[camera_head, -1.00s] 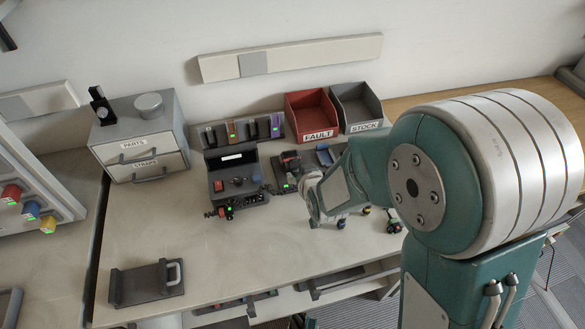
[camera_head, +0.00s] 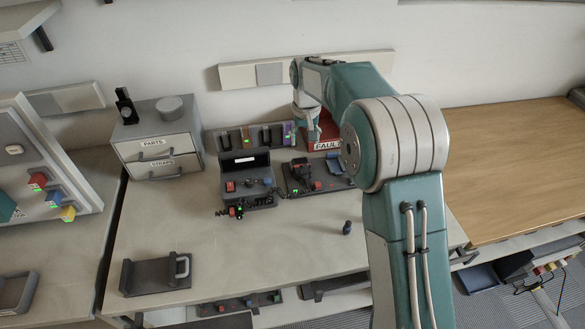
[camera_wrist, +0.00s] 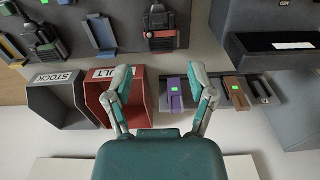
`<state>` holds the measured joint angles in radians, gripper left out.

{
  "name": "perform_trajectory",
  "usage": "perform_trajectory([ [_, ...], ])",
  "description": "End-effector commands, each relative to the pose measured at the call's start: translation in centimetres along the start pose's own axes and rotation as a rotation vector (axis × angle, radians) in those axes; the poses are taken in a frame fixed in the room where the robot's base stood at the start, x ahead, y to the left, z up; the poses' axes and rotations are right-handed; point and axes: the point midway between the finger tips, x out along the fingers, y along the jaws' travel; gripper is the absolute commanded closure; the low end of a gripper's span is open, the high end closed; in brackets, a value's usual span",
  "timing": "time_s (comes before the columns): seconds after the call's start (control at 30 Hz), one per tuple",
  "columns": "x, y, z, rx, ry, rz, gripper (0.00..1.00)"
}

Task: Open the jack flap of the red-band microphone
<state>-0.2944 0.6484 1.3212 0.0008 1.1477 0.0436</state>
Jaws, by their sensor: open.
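A small dark microphone-like piece with red on it (camera_head: 236,211) lies on a coiled cord at the front of the dark desk unit (camera_head: 262,203) in the head view. I cannot make out a band or a jack flap on it. My gripper (camera_wrist: 160,80) is open and empty in the wrist view, its two fingers wide apart. In the head view my gripper (camera_head: 306,122) is high at the back of the bench, beside the red FAULT bin and over the charger rack (camera_head: 217,142). The desk unit's edge (camera_wrist: 250,50) shows at the wrist view's upper right.
The red FAULT bin (camera_wrist: 141,97) and grey STOCK bin (camera_wrist: 52,90) are close to my gripper. A drawer cabinet (camera_head: 158,140) stands left. A small dark piece (camera_head: 347,228) is on the bench. The bench front is mostly clear.

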Motion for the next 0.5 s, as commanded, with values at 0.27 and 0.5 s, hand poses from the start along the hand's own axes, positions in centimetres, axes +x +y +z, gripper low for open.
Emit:
perform_trajectory([
  [0.27, 1.4, 0.4, 0.2, 0.007, -0.028, 0.002, 0.28],
  [0.5, 5.9, 0.3, 0.3, 0.006, -0.028, 0.002, 0.28],
])
